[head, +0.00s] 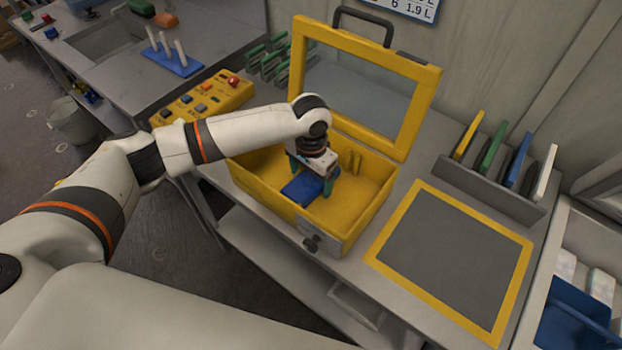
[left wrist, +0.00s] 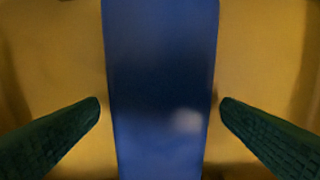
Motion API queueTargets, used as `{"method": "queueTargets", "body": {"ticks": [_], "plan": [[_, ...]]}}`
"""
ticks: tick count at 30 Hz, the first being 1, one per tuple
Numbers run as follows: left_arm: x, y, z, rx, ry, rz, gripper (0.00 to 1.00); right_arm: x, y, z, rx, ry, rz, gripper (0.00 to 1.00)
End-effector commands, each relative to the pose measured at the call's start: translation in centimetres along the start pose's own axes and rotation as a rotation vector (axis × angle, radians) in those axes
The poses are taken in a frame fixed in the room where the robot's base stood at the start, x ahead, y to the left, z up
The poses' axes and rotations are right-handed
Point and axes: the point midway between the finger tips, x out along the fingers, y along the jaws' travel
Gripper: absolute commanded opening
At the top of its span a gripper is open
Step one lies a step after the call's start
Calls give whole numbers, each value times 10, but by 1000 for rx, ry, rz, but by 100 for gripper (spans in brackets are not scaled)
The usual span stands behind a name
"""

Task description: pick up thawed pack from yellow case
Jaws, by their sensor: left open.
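The yellow case (head: 337,239) stands on the bench with its lid (head: 425,98) raised open. A blue pack (head: 302,188) lies on the floor of the case, partly hidden by my gripper; I cannot tell whether it is thawed. My left gripper (head: 312,181) is down inside the case at the pack. In the left wrist view the blue pack (left wrist: 160,90) lies between the two green fingers of the left gripper (left wrist: 160,105), which are open with a narrow gap on each side. My right gripper is not in view.
A grey mat with a yellow border (head: 450,262) lies right of the case. A rack (head: 490,188) with coloured upright panels stands behind it. A yellow button box (head: 203,98) is left of the case. A blue bin (head: 572,325) is at the lower right.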

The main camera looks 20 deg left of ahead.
Motion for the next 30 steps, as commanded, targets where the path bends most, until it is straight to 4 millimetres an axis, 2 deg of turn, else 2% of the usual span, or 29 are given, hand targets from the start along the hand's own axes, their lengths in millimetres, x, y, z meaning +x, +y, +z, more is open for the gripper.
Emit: {"method": "queueTargets", "body": {"ticks": [9,18,20,26,30], "plan": [[6,0,0,0,-1,1,86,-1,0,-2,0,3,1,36],[6,0,0,0,-1,1,37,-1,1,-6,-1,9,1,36],[5,0,1,0,-3,1,30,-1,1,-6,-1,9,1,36],[4,0,1,0,-3,1,30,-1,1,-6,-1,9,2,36],[-7,0,1,0,-5,0,30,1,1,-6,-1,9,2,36]]}}
